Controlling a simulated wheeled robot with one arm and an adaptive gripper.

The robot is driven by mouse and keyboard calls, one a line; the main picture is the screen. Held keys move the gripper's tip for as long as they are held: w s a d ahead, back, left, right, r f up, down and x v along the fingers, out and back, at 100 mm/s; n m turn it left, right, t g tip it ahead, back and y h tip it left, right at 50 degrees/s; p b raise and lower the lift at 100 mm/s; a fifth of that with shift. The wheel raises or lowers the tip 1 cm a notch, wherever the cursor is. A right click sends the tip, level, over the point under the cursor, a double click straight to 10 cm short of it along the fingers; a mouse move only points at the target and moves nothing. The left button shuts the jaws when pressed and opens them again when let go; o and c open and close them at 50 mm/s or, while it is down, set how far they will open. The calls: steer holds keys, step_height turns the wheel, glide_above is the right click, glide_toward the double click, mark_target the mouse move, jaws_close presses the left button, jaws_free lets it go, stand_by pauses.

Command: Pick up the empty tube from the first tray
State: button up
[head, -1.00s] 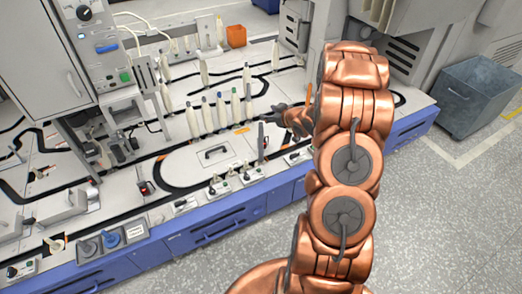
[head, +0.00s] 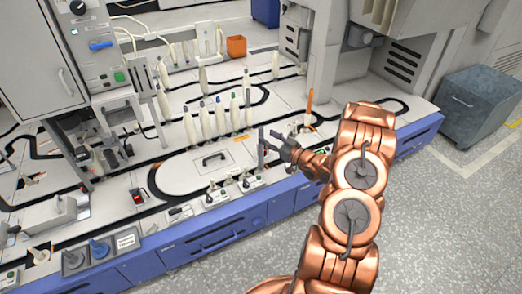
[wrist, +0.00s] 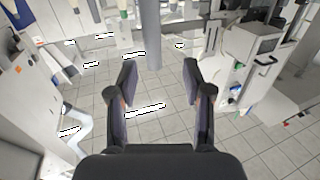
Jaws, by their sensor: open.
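Several white bobbins or tubes with coloured tips stand upright in a row (head: 220,114) on the bench in the head view. A slim orange tube (head: 309,104) stands upright farther right, beside my arm. I cannot tell for certain which one is the empty tube. My gripper (head: 271,141) is right of the row and in front of it, near the bench's front side. In the wrist view my gripper (wrist: 160,68) is open, with nothing between the fingertips. A grey upright post (wrist: 151,35) shows beyond the fingers, near the middle.
A light panel with a black handle (head: 210,158) lies in front of the row. Small switch units (head: 228,190) line the bench's front edge. An orange box (head: 236,46) stands at the back. A grey bin (head: 478,105) stands on the floor at right, with open floor in front.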

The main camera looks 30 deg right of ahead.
mark_target(261, 131)
steer(key=shift+d+b+x, duration=0.2)
steer(key=shift+b+x, duration=0.15)
steer(key=shift+x, duration=1)
steer(key=shift+d+b+x, duration=0.2)
steer(key=shift+b+x, duration=0.1)
steer(key=shift+x, duration=1.05)
steer(key=shift+w+f, duration=0.1)
jaws_close()
